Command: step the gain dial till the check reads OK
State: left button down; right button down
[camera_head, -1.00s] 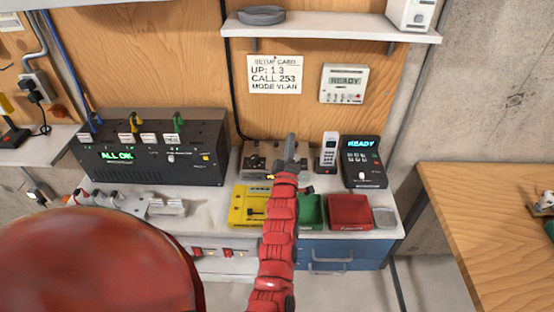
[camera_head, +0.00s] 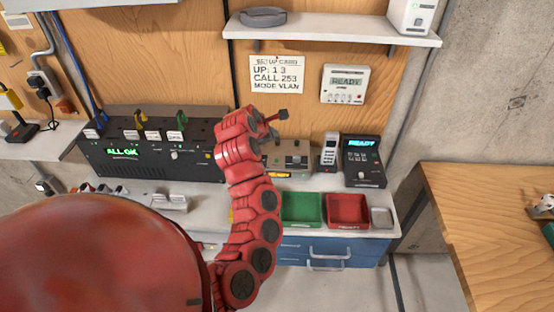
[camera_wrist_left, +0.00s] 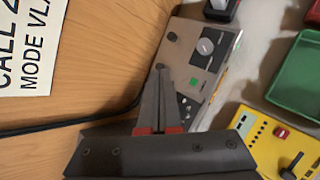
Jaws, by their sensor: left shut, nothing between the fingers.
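A grey box with knobs (camera_head: 290,158) stands on the bench below the setup card, partly hidden behind my arm. The left wrist view shows its top face with a round dial (camera_wrist_left: 206,46), a small black knob (camera_wrist_left: 172,37) and a dark panel; I cannot read its markings. My left gripper (camera_head: 283,115) is shut and empty, held up in front of the wooden wall above the box. In the left wrist view its closed fingertips (camera_wrist_left: 161,70) overlap the box's near edge; contact cannot be told. The black unit (camera_head: 150,150) at left reads ALL OK. My right gripper is out of view.
A handset (camera_head: 329,148) and a black READY unit (camera_head: 362,160) stand right of the box. A green tray (camera_head: 302,208) and a red tray (camera_head: 347,210) lie in front. A yellow box (camera_wrist_left: 270,140) sits near the grey box. A shelf (camera_head: 330,28) hangs above.

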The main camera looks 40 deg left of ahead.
aim_at(276, 160)
pick_arm(q)
jog(key=shift+f, duration=0.2)
jog(key=shift+f+b, duration=2.05)
jog(key=shift+f, duration=2.15)
jog(key=shift+f, duration=0.1)
jog(key=shift+f, duration=0.35)
jog(key=shift+f+b, duration=0.4)
jog(key=shift+b, duration=0.05)
jog(key=shift+r, duration=0.1)
jog(key=shift+r+p, duration=0.35)
jog(key=shift+r, duration=0.4)
